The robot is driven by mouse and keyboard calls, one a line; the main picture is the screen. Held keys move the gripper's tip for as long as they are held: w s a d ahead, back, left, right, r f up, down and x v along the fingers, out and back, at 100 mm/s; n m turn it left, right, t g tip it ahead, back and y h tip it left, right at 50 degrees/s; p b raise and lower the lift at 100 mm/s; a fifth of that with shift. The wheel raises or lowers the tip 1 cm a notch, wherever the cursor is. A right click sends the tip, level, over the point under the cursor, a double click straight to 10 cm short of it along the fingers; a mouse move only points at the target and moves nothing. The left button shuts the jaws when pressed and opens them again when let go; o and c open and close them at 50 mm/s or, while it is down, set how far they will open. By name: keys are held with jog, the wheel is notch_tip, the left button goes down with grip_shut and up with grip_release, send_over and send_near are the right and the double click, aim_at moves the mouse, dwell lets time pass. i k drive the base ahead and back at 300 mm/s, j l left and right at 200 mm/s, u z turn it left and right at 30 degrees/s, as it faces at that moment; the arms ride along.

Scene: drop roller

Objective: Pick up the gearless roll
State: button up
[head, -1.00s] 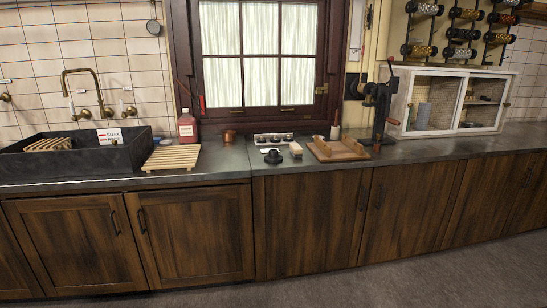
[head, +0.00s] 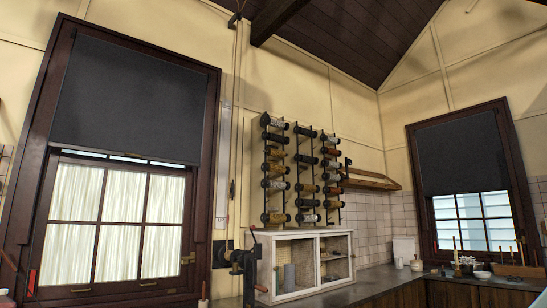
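Several rolls in dark, amber and pale tones hang in upright columns on a dark wall rack (head: 276,168) in the head view. The rack is right of the near window, above a white cabinet (head: 298,235). Two cylinders (head: 289,276), one grey and one darker, stand inside the cabinet at its left. The rolls are too small to tell which one has no gear. My gripper is not in view.
A dark crank device (head: 243,262) stands at the counter left of the cabinet. The dark counter (head: 375,280) runs right to a corner. Candles, a bowl and small items stand below the far window (head: 485,220). A wooden shelf (head: 372,184) is on the wall.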

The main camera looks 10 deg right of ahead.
aim_at(275, 153)
jog(key=i+l+z, duration=0.3)
jog(key=i, duration=1)
jog(key=i+j+z, duration=0.1)
jog(key=i+z, duration=0.25)
jog(key=i, duration=0.9)
jog(key=i+u, duration=0.1)
jog(key=i, duration=0.85)
jog(key=l, duration=0.1)
